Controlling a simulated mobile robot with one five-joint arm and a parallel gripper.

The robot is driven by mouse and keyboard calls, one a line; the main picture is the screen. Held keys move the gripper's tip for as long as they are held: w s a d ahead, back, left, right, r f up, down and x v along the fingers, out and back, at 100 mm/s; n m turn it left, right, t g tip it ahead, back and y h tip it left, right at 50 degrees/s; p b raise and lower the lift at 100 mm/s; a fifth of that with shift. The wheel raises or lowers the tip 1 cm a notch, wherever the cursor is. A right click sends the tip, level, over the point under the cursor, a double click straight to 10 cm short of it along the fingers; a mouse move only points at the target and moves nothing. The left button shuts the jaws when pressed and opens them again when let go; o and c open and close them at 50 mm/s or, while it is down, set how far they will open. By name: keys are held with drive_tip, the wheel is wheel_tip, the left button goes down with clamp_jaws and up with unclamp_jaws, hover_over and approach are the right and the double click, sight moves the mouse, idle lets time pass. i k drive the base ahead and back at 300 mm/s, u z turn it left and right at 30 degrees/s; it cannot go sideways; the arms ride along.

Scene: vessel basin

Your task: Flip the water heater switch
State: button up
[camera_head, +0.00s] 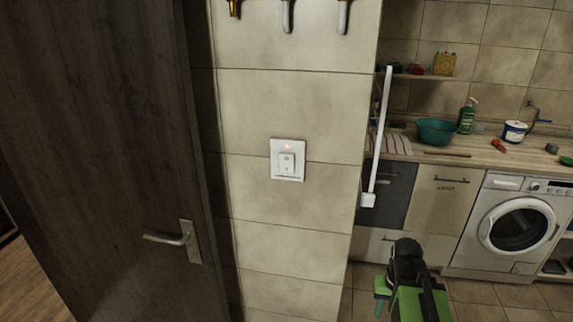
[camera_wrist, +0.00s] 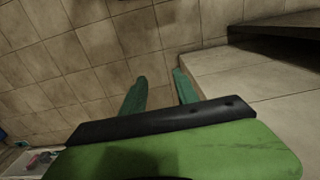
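The water heater switch (camera_head: 287,163) is a white square plate with a rocker on the beige tiled wall, in the middle of the head view. A small red light glows near its top. I do not make it out in the wrist view. My gripper (camera_wrist: 160,75) shows two teal fingers standing apart with nothing between them, so it is open and empty. In the head view my green and black arm is at the lower right, below and to the right of the switch and apart from it, with a teal finger (camera_head: 381,285) showing.
A dark wooden door (camera_head: 110,130) with a metal handle (camera_head: 170,238) stands left of the switch. Hooks (camera_head: 287,15) are on the wall above. At right are a counter (camera_head: 475,155), a green bowl (camera_head: 437,132) and a washing machine (camera_head: 514,226). The wall around the switch is clear.

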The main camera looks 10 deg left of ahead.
sight(286, 160)
drive_tip(key=u, duration=3.1)
drive_tip(key=k, duration=0.55)
drive_tip(key=u, duration=0.35)
